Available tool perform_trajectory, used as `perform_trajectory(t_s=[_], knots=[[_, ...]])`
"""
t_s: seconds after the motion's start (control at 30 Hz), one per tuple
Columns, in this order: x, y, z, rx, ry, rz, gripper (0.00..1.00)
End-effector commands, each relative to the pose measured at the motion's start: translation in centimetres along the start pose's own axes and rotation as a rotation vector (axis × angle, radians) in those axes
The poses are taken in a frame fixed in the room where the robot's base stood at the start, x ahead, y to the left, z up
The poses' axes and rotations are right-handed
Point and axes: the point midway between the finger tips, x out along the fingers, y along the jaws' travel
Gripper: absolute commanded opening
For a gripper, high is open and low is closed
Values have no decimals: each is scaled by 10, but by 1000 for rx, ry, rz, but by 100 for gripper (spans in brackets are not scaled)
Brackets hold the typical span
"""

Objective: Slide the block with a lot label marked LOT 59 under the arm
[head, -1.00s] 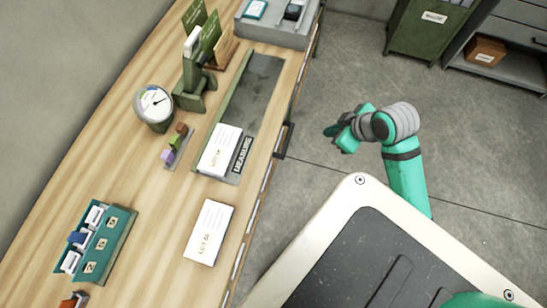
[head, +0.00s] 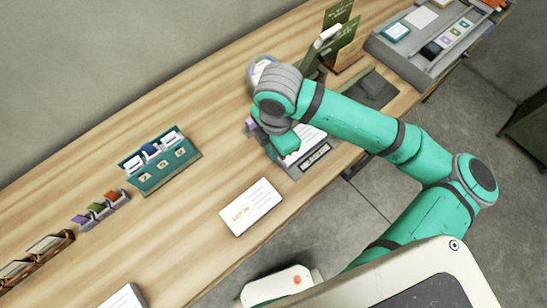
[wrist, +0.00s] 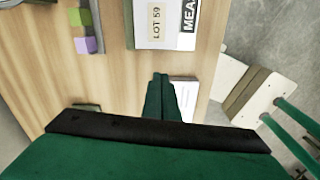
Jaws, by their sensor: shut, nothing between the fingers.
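The LOT 59 block (wrist: 156,24), white with a cream label, shows at the top of the wrist view. In the head view the block (head: 310,138) lies on the grey plate marked MEASURE (head: 316,157), partly hidden behind my gripper (head: 283,147). The green stand with its arm (head: 318,56) rises behind my arm links, mostly hidden, at the far side of the plate. In the wrist view my gripper's fingers (wrist: 160,82) are together and empty, just short of the block's near edge.
Another white labelled block (head: 252,206) lies on the bench nearer me. A round dial gauge (head: 260,68) stands behind my gripper. A teal rack (head: 165,169) and small coloured blocks (head: 100,208) stand left. A grey tray (head: 410,52) is at the far right.

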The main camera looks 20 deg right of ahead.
Motion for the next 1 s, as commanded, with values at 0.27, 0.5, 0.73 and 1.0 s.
perform_trajectory(t_s=[0.27,0.5,0.73,1.0], knots=[[0,5,-21,-120,-24,-34,0],[32,3,-20,-117,-21,-35,0],[76,2,-19,-115,-22,-35,0],[96,4,5,-113,-26,-33,0]])
